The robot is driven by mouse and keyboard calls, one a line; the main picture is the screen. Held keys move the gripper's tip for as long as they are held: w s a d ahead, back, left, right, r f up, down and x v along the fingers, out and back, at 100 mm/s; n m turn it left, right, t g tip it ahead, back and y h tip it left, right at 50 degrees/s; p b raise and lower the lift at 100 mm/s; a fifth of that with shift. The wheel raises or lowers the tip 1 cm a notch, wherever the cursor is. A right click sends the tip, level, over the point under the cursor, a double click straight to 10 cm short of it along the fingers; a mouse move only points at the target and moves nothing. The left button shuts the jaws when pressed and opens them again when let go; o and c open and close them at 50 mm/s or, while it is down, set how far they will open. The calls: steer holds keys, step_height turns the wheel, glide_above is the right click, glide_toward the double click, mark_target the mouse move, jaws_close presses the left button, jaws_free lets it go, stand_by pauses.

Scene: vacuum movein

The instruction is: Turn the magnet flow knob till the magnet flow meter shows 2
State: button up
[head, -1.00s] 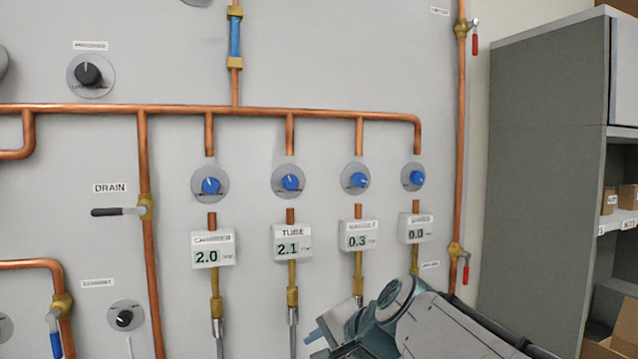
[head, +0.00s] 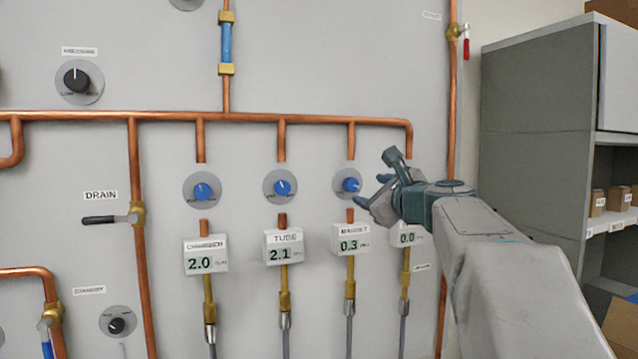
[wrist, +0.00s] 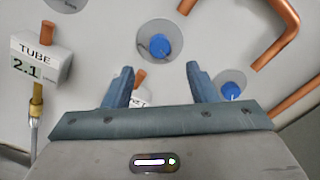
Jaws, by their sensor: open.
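The magnet flow knob is a blue knob (head: 351,184) on a round grey plate, third in the row in the head view. It also shows in the wrist view (wrist: 160,46), ahead of and between the fingers, apart from them. The magnet flow meter (head: 351,240) below it reads 0.3. In the wrist view the meter is mostly hidden behind my gripper. My gripper (head: 375,190) is open and empty, just right of the magnet knob; its fingers also show in the wrist view (wrist: 158,85).
The chamber meter (head: 206,255) reads 2.0 and the tube meter (head: 284,247) reads 2.1. The rightmost meter (head: 407,236) reads 0.0; its knob (wrist: 230,89) is close to my right finger in the wrist view. A copper pipe (head: 300,118) runs above the knobs.

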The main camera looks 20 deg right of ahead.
mark_target(353, 185)
steer(key=w+p, duration=0.1)
steer(key=w, duration=0.6)
steer(key=shift+w+a, duration=0.15)
steer(key=shift+w, duration=0.05)
steer(key=shift+c, duration=0.3)
steer(key=c, duration=0.9)
